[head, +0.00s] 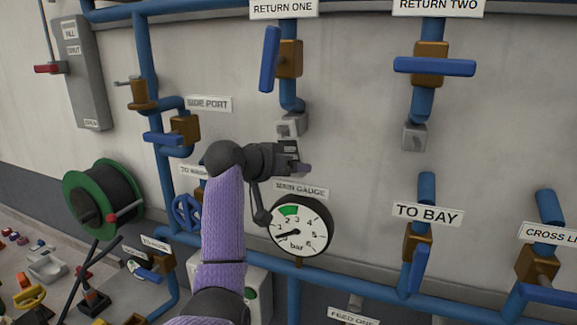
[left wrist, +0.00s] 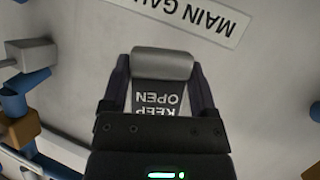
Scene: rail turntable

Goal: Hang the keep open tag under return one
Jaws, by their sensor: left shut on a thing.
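The RETURN ONE sign (head: 284,9) is at the top of the head view. Below it are a brown valve (head: 290,60) with a steeply slanted blue lever (head: 269,58), a blue pipe, and a grey block (head: 291,124) at the pipe's lower end. My left gripper (head: 302,165) is just below that block, apart from it. In the left wrist view it is shut on the keep open tag (left wrist: 158,98), a dark plate with white lettering, upside down there, and a grey rounded bar at its end. In the head view the tag is mostly hidden. My right gripper is not in view.
The main gauge (head: 301,226) is just below my left gripper. RETURN TWO (head: 438,5) has a crosswise blue lever (head: 434,67) and its own grey block (head: 414,137). Blue pipes and valves stand out left and below. The wall right of my gripper is bare.

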